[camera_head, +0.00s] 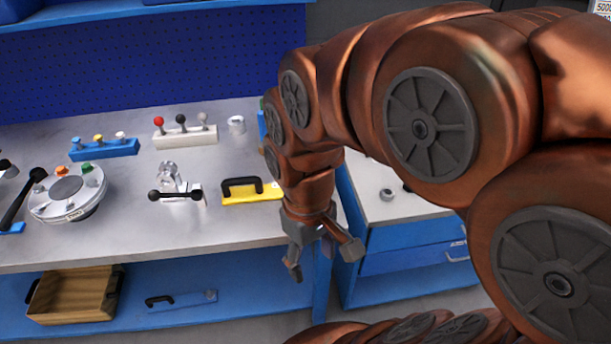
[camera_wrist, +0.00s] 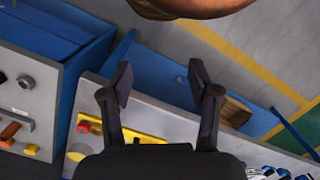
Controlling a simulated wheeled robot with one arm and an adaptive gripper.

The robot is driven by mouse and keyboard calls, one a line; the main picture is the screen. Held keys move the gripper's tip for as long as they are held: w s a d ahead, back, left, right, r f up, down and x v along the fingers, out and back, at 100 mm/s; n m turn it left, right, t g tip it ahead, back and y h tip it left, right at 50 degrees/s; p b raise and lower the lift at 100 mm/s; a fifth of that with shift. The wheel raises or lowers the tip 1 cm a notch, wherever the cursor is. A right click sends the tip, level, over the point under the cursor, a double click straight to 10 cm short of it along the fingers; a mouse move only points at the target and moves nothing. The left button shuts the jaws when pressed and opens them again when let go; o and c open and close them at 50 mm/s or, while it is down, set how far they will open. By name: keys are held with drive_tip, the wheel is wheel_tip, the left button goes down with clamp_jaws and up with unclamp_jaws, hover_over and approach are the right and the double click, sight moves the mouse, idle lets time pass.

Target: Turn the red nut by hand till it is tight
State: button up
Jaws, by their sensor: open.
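The flanged shell (camera_head: 67,196) is a round pale grey housing with a dark grey centre, on the left part of the workbench in the head view. Small coloured nuts sit around its rim. An orange-red nut (camera_head: 38,174) is at its back left and a green nut (camera_head: 87,168) at its back right. How far the orange-red nut is screwed down cannot be told. My gripper (camera_head: 322,260) is open and empty, off the bench's front right corner, far to the right of the shell. In the wrist view its spread fingers (camera_wrist: 160,82) have nothing between them; I cannot make out the shell there.
A yellow plate with a black handle (camera_head: 240,197), a toggle clamp (camera_head: 172,184), a white lever block (camera_head: 187,136) and a blue knob block (camera_head: 103,150) stand on the bench. A black lever (camera_head: 20,202) rises left of the shell. A wooden crate (camera_head: 70,294) sits on the lower shelf.

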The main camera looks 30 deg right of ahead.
drive_tip(key=w+d+f+n+b, duration=0.1)
drive_tip(key=w+d+n, duration=0.2)
drive_tip(key=w+d, duration=0.3)
drive_tip(key=w+d+f+n+t+b, duration=0.1)
drive_tip(key=w+d+f+n+b, duration=0.1)
drive_tip(key=w+d+n, duration=0.2)
drive_tip(key=w+d+f+n+b, duration=0.1)
drive_tip(key=w+d+f+n, duration=0.1)
drive_tip(key=w+d, duration=0.8)
drive_tip(key=shift+w+f+n+t, duration=0.15)
drive_tip(key=shift+w+n, duration=0.3)
drive_tip(key=shift+w, duration=1.15)
drive_tip(key=shift+w+n+t, duration=0.15)
drive_tip(key=shift+w+n, duration=0.3)
drive_tip(key=shift+w, duration=1.1)
drive_tip(key=shift+f+p, duration=0.4)
drive_tip(key=shift+f, duration=3.4)
drive_tip(key=c, duration=1.2)
drive_tip(key=shift+o, duration=0.2)
